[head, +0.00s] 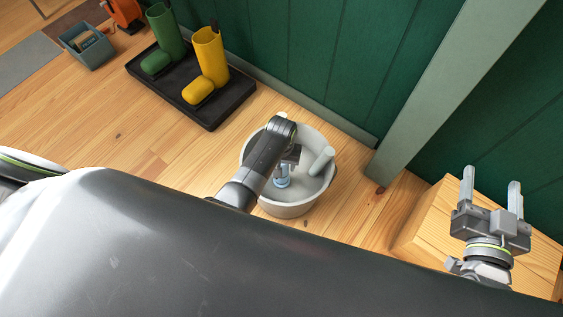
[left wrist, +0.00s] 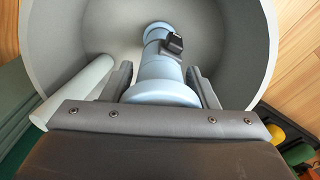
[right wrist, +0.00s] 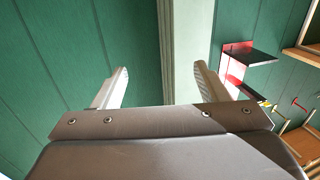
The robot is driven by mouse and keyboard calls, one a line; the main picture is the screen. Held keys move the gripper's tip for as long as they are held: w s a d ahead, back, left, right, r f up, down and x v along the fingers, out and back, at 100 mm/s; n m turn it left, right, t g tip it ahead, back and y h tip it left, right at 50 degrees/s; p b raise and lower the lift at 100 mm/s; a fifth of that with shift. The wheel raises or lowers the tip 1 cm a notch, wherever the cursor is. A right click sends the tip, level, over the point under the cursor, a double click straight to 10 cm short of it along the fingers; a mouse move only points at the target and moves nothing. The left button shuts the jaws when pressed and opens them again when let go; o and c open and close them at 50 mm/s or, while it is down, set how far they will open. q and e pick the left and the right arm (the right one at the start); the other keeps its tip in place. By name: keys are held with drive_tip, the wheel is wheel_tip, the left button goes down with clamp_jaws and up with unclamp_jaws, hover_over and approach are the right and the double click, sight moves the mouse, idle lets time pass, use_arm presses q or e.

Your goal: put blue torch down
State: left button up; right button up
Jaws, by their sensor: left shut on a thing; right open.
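The light blue torch (left wrist: 162,70) is in my left gripper (left wrist: 162,78), whose fingers lie on both sides of its wide end. The torch reaches down inside a light grey round bucket (left wrist: 275,42). In the head view the torch (head: 283,181) shows small below my left wrist, within the bucket (head: 287,210). Whether its far end touches the bucket floor I cannot tell. My right gripper (head: 491,192) is open and empty at the right, above a wooden block; it also shows open in the right wrist view (right wrist: 165,88).
A pale cylinder (head: 321,160) leans in the bucket beside the torch. A black tray (head: 215,118) holds a green boot (head: 166,35) and a yellow boot (head: 209,60). A blue-grey bin (head: 92,52) stands farther left. A green wall and pale post (head: 440,85) rise behind the bucket.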

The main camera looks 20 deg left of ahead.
use_arm(q)
drive_tip(key=shift+f, duration=0.1)
use_arm(e)
drive_tip(key=shift+r, duration=0.15)
use_arm(q)
drive_tip(key=o, duration=1.6)
drive_tip(key=shift+f, duration=0.1)
drive_tip(key=shift+c, duration=0.2)
use_arm(e)
drive_tip(key=shift+r+t, duration=0.25)
drive_tip(key=shift+t, duration=0.05)
